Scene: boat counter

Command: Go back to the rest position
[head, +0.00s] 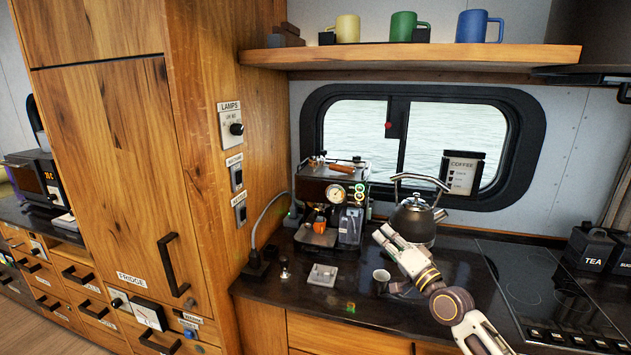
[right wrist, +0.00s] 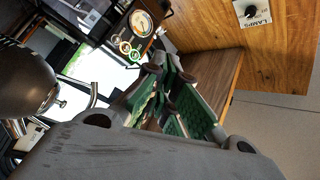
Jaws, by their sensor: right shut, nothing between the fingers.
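My right arm comes in from the lower right in the head view. Its gripper (head: 383,236) is above the dark counter (head: 350,311), in front of the kettle and right of the espresso machine. In the right wrist view the green-padded fingers (right wrist: 170,95) are shut with nothing between them. My left gripper is not in view.
The dark kettle (head: 412,220) stands close behind my right arm and shows at the left of the right wrist view (right wrist: 25,75). The espresso machine (head: 322,195) is to the left. A small cup (head: 381,276) stands by the arm. A cooktop (head: 540,285) lies right, and a shelf (head: 420,55) hangs above.

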